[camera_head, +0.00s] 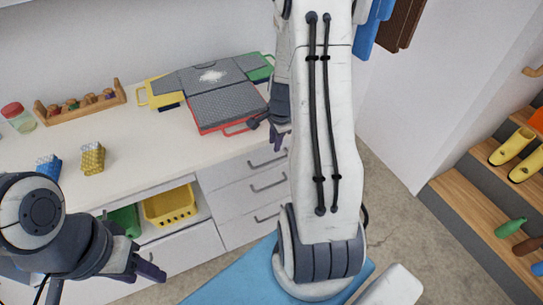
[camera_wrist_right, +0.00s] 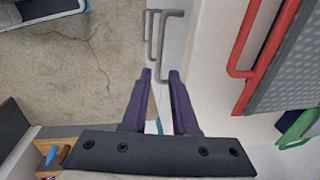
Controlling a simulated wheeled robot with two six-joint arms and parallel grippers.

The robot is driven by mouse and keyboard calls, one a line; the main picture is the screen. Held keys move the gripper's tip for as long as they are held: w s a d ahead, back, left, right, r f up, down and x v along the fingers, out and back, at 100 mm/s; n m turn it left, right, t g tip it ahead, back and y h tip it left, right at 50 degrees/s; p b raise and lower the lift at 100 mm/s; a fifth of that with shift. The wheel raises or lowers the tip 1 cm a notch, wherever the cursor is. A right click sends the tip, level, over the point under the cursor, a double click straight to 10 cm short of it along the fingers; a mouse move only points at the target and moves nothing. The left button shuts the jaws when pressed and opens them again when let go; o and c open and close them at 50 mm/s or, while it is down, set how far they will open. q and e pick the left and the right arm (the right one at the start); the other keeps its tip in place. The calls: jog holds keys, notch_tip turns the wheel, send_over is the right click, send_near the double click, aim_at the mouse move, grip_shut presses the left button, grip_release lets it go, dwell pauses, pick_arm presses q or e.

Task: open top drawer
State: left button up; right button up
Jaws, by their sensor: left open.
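The white drawer unit (camera_head: 230,195) under the counter has three stacked drawers with grey bar handles, all looking shut. The top drawer's handle (camera_head: 267,161) is partly behind my right arm; it also shows in the right wrist view (camera_wrist_right: 165,40). My right gripper (camera_head: 279,140) is by the counter's front edge, near that handle. In the right wrist view its purple fingers (camera_wrist_right: 160,73) are apart, and the handle's near end appears between the tips; I cannot tell if they touch. My left gripper (camera_head: 150,262) is open and empty, in front of the lower shelf.
A yellow basket (camera_head: 170,206) sits on the shelf.

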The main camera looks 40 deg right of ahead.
aim_at(272, 162)
jog(key=f+b, duration=0.1)
jog(key=f, duration=0.2)
jog(key=w+f+b, duration=0.1)
jog(key=f, duration=0.2)
jog(key=f+b, duration=0.1)
jog(key=f, duration=0.2)
jog(key=shift+w+d+f, duration=0.1)
jog(key=shift+w+f, duration=0.3)
grip_shut()
dwell(0.9)
